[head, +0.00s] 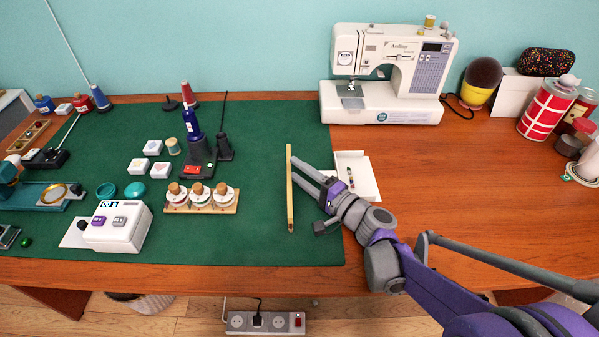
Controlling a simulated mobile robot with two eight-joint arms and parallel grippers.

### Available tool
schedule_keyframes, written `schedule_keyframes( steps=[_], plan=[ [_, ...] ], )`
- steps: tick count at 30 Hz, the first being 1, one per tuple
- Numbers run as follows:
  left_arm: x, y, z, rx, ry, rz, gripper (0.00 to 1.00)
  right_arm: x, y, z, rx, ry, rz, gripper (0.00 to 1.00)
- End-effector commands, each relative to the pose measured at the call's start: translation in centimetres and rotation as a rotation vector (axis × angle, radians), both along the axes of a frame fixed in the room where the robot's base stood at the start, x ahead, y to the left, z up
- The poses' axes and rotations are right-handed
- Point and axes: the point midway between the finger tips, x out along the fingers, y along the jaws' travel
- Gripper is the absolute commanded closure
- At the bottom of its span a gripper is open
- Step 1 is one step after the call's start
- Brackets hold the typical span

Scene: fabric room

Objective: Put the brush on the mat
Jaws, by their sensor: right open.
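A long, thin wooden stick with a darker near end, which looks like the brush (290,205), shows over the right part of the green mat (262,235). It runs from far to near and appears to lie on the mat, inside its right edge. My right gripper (295,169) comes in from the right. Its fingers are open and their tips are right beside the far half of the stick; I cannot tell if they touch it. My left gripper is not in view.
A white open box (367,190) lies just beyond my right gripper. A sewing machine (392,75) stands at the back. A wooden holder with round jars (201,205) and a white device (117,226) occupy the mat's left side. Mat around the stick is clear.

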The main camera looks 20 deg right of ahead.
Motion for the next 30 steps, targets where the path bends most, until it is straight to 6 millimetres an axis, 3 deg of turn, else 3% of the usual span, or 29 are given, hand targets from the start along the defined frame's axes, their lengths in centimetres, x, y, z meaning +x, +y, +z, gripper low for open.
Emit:
schedule_keyframes(
  steps=[15, 21, 30],
  plan=[
    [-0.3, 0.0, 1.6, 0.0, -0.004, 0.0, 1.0, -8.7, -5.0, -0.1, -0.002, 0.0, -0.005, 0.45],
    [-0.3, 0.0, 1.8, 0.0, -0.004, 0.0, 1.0, -10.2, -5.8, -0.2, 0.0, 0.0, -0.002, 0.45],
    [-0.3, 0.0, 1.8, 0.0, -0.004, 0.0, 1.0, -10.4, -5.8, -0.3, 0.0, 0.0, 0.0, 0.45]
  ],
)
